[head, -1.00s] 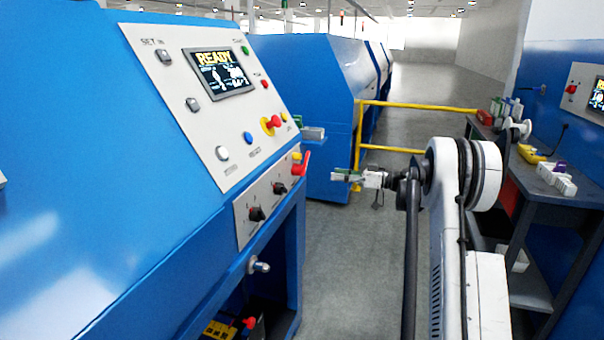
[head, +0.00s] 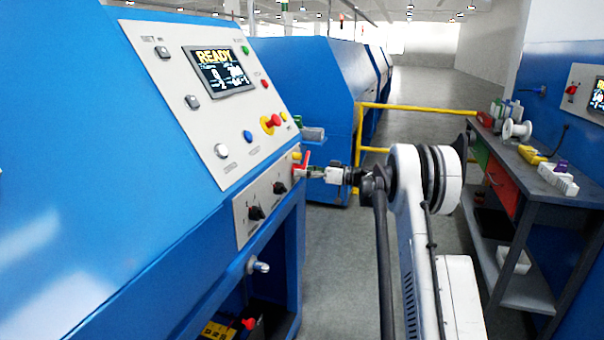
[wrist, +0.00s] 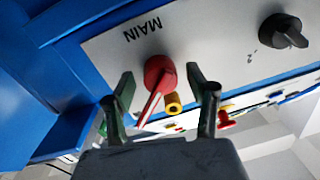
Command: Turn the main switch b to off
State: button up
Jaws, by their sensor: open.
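The main switch (wrist: 156,78) is a red rotary handle on a light panel, beside the printed word MAIN, which appears upside down in the wrist view. Its handle slants down and to the left there. In the head view the red switch (head: 306,157) is at the right end of the machine's lower panel, partly hidden by my gripper. My gripper (wrist: 163,92) is open, with one finger on each side of the red handle. Whether either finger touches it cannot be told. My gripper (head: 312,172) also shows small in the head view.
A yellow cylindrical part (wrist: 173,104) sits close beside the red handle. A black knob (wrist: 283,31) is on the same panel. The sloped panel above has a READY screen (head: 219,72) and a red emergency button (head: 273,121). A workbench (head: 520,165) stands right; the aisle floor is clear.

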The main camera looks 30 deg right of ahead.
jog(key=shift+w+a, duration=0.2)
grip_shut()
dwell(0.3)
